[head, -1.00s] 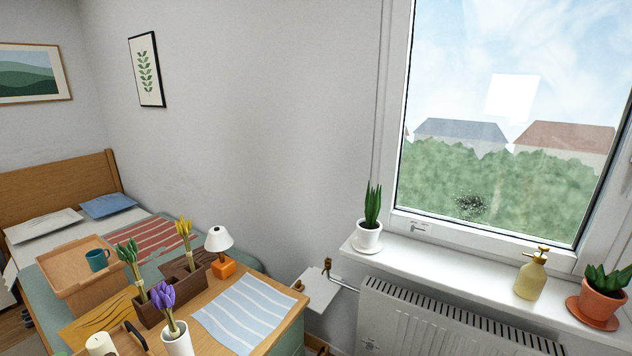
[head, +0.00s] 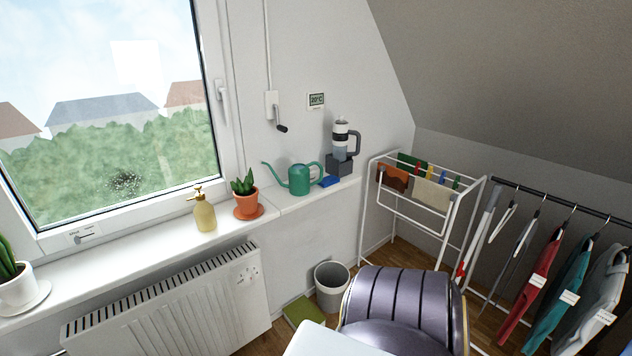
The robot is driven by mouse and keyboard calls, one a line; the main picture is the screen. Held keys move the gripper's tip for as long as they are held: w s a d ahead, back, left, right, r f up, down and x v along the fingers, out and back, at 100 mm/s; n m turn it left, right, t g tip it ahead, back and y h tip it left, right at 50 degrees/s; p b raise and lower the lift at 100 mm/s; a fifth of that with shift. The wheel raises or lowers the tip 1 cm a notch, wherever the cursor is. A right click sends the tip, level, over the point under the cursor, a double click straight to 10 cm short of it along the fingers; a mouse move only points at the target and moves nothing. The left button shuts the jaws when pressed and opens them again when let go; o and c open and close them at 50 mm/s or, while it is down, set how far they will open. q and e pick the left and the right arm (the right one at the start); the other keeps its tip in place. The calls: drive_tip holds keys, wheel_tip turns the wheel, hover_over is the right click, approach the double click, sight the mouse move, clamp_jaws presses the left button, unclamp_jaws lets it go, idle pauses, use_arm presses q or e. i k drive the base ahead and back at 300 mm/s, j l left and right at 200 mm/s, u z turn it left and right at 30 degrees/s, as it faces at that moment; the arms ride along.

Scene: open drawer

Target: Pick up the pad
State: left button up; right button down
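No gripper of mine is in the head view. I cannot tell for sure which thing is the pad. A small blue flat piece (head: 329,181) lies on the windowsill, between the green watering can (head: 300,180) and the dark block under the tumbler. A flat green-topped item (head: 303,311) lies on the floor beside the bin, partly cut off by the white surface in front.
The white windowsill (head: 150,255) also bears a yellow pump bottle (head: 204,210), potted plants and a tumbler (head: 341,140). A radiator (head: 170,305) is below. A bin (head: 331,285), purple chair (head: 400,305), drying rack (head: 430,190) and hanging clothes (head: 540,275) stand right.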

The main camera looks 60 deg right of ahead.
sight(330, 180)
drive_tip(key=z, duration=2.25)
